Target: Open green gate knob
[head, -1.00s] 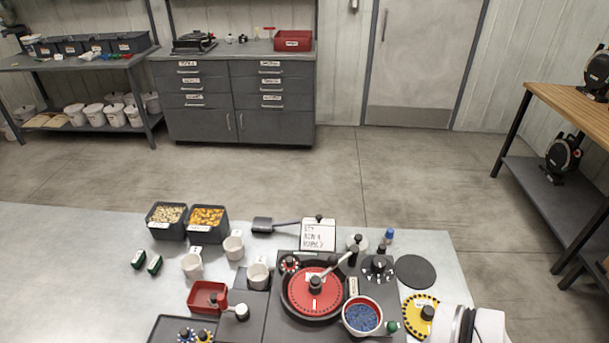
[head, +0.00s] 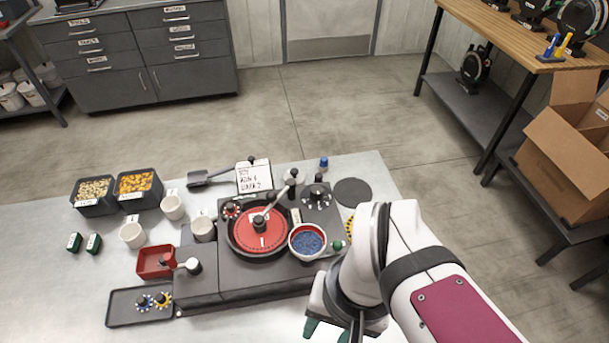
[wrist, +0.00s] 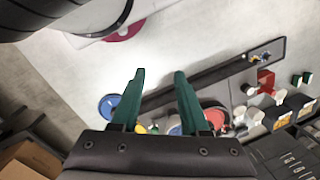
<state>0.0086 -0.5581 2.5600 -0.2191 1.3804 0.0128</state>
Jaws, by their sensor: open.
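The small green gate knob (head: 338,245) sits at the right front of the dark seed meter (head: 240,283), beside the bowl of blue seeds (head: 307,241). My gripper (head: 328,332) is at the bottom edge of the head view, nearer than the meter's front edge and apart from the knob. In the wrist view its two green fingers (wrist: 160,72) stand apart with nothing between their tips. The meter's red disc (head: 260,232) carries a crank arm.
A yellow disc (head: 350,226) lies behind my arm, partly hidden. A black round pad (head: 352,192) is at the back right. A red bin (head: 156,262), white cups (head: 132,235) and a dark tray (head: 125,308) stand left.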

